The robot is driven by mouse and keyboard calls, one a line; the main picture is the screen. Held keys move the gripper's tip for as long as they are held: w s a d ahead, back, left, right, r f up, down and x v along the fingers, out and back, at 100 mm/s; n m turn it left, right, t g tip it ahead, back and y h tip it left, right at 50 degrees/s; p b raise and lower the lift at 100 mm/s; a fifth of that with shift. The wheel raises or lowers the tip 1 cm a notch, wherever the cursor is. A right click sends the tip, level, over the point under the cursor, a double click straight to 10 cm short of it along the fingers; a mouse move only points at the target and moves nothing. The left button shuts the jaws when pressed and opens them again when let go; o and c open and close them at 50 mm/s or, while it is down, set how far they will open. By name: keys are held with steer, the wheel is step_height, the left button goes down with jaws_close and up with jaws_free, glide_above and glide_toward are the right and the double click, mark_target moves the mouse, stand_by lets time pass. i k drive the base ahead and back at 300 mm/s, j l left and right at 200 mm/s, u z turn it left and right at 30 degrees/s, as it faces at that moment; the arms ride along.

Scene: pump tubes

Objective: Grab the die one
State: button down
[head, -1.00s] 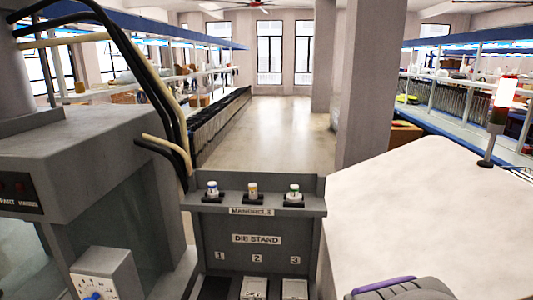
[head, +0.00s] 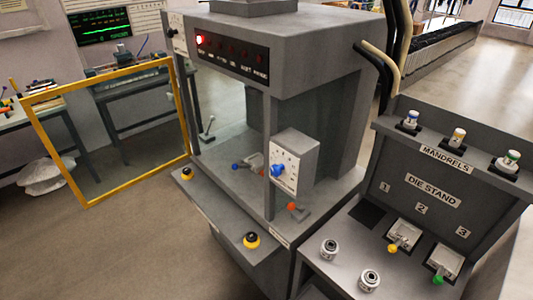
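The grey die stand (head: 395,182) is at the right of the head view, with slots labelled 1, 2 and 3. Below label 1 is a dark, empty-looking square recess (head: 367,213). Below label 2 is a pale metal block with a yellow knob (head: 393,247). Below label 3 is a similar block with a green knob (head: 438,279). Two short silver ring-topped cylinders, one farther back (head: 329,250) and one nearer (head: 370,281), stand on the ledge in front. I cannot tell which piece is die one. My gripper is not in view.
A large grey machine (head: 300,50) stands left of the die stand, with a yellow-framed door (head: 105,130) swung open. Several mandrels (head: 457,138) stand on the top shelf. Clear floor (head: 110,245) lies at the lower left.

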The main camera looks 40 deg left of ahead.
mark_target(255, 162)
steer(key=u, duration=1.6)
steer(key=i+j+z, duration=0.2)
steer(key=z, duration=0.25)
steer(key=i+j+z, duration=0.15)
steer(key=j+z, duration=0.3)
steer(key=i+j+z, duration=0.1)
steer(key=j, duration=0.35)
steer(key=i+j+z, duration=0.1)
steer(key=j, duration=0.4)
steer(key=i+j, duration=0.15)
steer(key=j, duration=0.35)
steer(key=i+j+z, duration=0.15)
steer(key=j, duration=0.35)
steer(key=j+z, duration=0.1)
steer(key=j, duration=0.35)
steer(key=i+j, duration=0.1)
steer(key=j, duration=0.75)
steer(key=i+j, duration=0.15)
steer(key=j, duration=0.3)
